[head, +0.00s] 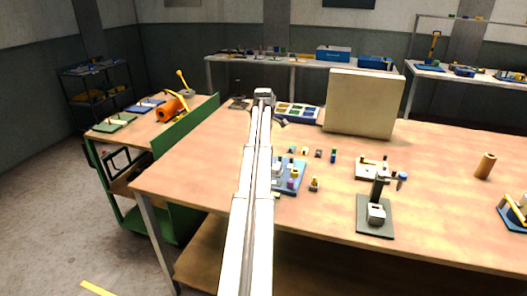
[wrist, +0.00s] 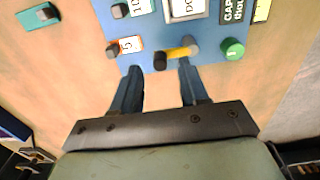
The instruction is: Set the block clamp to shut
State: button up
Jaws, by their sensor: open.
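A blue plate (wrist: 215,62) lies on the wooden bench at the top of the wrist view. A short yellow lever (wrist: 177,53) on it runs from a dark knob (wrist: 160,62) to a grey round pivot (wrist: 191,46); I take this for the block clamp, though no label on it is readable. In the head view the plate (head: 297,181) is partly hidden behind my arm. My gripper (wrist: 158,76) is open and empty, its two fingers apart at the plate's near edge, with the dark knob just beyond the gap. Whether the fingers touch anything is unclear.
A green knob (wrist: 233,48) and an orange-framed "5" tag (wrist: 127,45) flank the lever. Several small blocks lie behind the plate. A dark stand (head: 375,218), a beige box (head: 361,102) and a wooden cylinder (head: 485,165) stand rightward on the bench.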

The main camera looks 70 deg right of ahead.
jog(key=shift+f, duration=1.4)
jog(key=shift+c, duration=0.2)
grip_shut()
